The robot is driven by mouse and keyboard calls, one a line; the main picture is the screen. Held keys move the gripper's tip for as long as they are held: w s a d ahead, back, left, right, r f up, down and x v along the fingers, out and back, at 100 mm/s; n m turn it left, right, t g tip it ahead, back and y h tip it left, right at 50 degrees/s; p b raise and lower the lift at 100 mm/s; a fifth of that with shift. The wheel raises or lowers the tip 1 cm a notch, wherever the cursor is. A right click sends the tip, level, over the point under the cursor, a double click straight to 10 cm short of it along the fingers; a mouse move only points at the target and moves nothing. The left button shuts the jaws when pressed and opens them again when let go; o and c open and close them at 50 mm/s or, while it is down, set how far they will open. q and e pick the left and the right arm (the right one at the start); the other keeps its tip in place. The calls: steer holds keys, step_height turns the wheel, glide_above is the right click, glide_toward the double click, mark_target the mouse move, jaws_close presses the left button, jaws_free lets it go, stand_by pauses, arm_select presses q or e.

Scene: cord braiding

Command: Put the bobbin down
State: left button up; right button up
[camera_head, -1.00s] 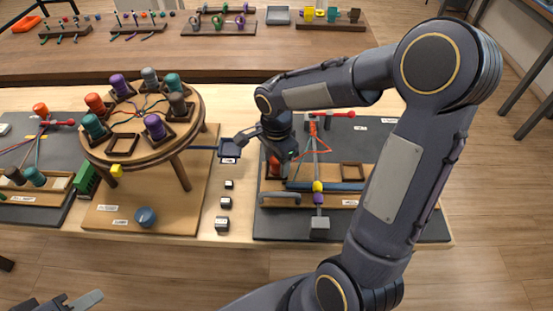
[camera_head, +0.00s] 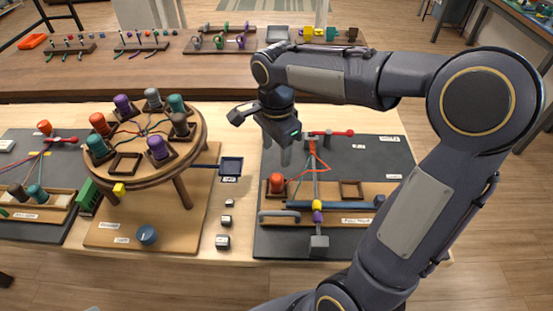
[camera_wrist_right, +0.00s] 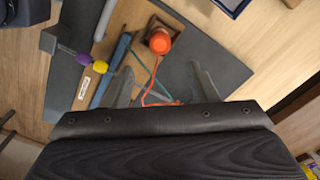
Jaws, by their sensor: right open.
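An orange-red bobbin (camera_head: 277,183) stands upright in the left part of the wooden holder (camera_head: 340,217) on the right-hand dark mat. The right wrist view shows it from above (camera_wrist_right: 158,42), with red and teal cords near it. My right gripper (camera_head: 296,158) is open and empty, above and behind the bobbin and apart from it. In the right wrist view its two spread fingers (camera_wrist_right: 160,88) have the bobbin beyond their tips, with nothing between them. An empty square seat (camera_head: 351,190) is to the bobbin's right. My left gripper is out of view.
A round braiding stand (camera_head: 145,175) with several coloured bobbins and one empty square seat (camera_head: 124,163) is on the left. A blue-rimmed tray (camera_head: 231,166) and small labelled blocks lie between it and the mat (camera_head: 385,160). A red-handled tool (camera_head: 335,133) lies behind the holder.

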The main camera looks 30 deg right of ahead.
steer(key=s+a+n+t+y, duration=0.2)
steer(key=s+n, duration=0.5)
steer(key=s, duration=0.1)
steer(key=s+a+n+t+y, duration=0.1)
steer(key=s+a+n+t, duration=0.1)
steer(key=s+n, duration=0.6)
steer(key=shift+s+f+t+y, duration=0.25)
steer(key=shift+s+t+y, duration=0.2)
steer(key=shift+t, duration=0.35)
steer(key=shift+s, duration=0.15)
